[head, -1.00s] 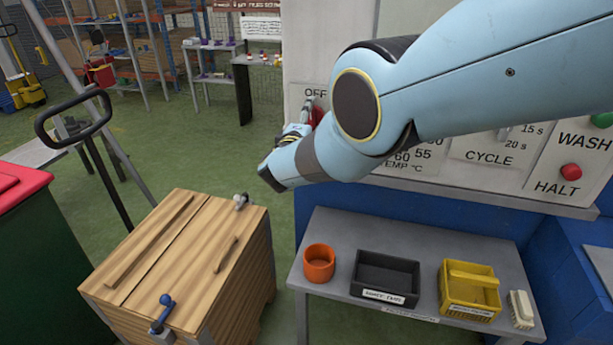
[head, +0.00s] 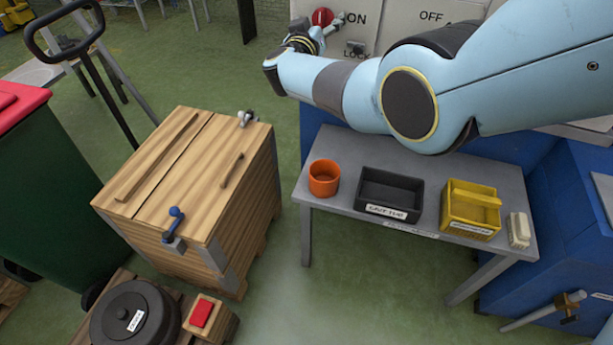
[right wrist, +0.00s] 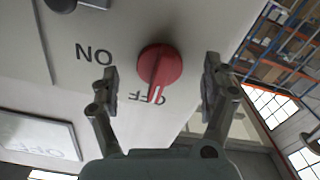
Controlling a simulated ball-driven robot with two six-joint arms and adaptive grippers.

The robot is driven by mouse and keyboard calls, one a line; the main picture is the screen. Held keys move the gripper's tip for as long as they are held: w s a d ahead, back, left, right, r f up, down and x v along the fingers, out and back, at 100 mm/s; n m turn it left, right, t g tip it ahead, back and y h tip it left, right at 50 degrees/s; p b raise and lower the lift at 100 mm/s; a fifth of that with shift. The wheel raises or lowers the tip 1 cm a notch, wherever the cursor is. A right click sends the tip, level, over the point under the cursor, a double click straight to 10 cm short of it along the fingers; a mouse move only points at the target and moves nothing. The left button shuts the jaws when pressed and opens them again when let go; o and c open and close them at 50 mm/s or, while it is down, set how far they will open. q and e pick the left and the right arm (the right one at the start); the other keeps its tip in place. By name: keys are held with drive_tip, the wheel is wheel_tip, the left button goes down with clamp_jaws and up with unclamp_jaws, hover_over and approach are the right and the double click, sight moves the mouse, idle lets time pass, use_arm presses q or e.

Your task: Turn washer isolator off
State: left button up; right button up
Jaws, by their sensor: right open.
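The washer isolator is a red rotary knob (right wrist: 160,66) on a pale panel, marked ON to one side and OFF to another. In the right wrist view its white stripe lies toward the OFF lettering. The knob also shows at the top of the head view (head: 322,17), with ON to its right. My right gripper (right wrist: 161,78) is open, with one finger on each side of the knob and visible gaps between. In the head view the right gripper (head: 319,31) is at the knob, partly hidden by its own wrist. My left gripper is not in view.
A grey bench (head: 345,205) below the panel bears an orange cup (head: 324,179), a black bin (head: 390,191) and a yellow bin (head: 470,205). A wooden crate (head: 190,180) stands left of it. Green floor is clear between them.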

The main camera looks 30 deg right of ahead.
drive_tip(key=s+a+m+b, duration=0.1)
drive_tip(key=s+a+m, duration=0.3)
drive_tip(key=s+a, duration=0.35)
use_arm(q)
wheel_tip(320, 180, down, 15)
drive_tip(key=b, duration=1.3)
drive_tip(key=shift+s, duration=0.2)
use_arm(e)
drive_tip(key=s+a+f+n+y, duration=0.2)
drive_tip(key=s+f+y, duration=0.1)
drive_tip(key=f, duration=0.9)
drive_tip(key=s+a+f+n+t+y, duration=0.1)
drive_tip(key=s+a+f+n+y, duration=0.1)
drive_tip(key=f, duration=1)
drive_tip(key=s+a+f+n+t+y, duration=0.1)
drive_tip(key=s+f+n+y, duration=0.3)
drive_tip(key=f, duration=0.8)
drive_tip(key=shift+s+a, duration=0.2)
drive_tip(key=shift+a, duration=0.55)
drive_tip(key=shift+f, duration=0.15)
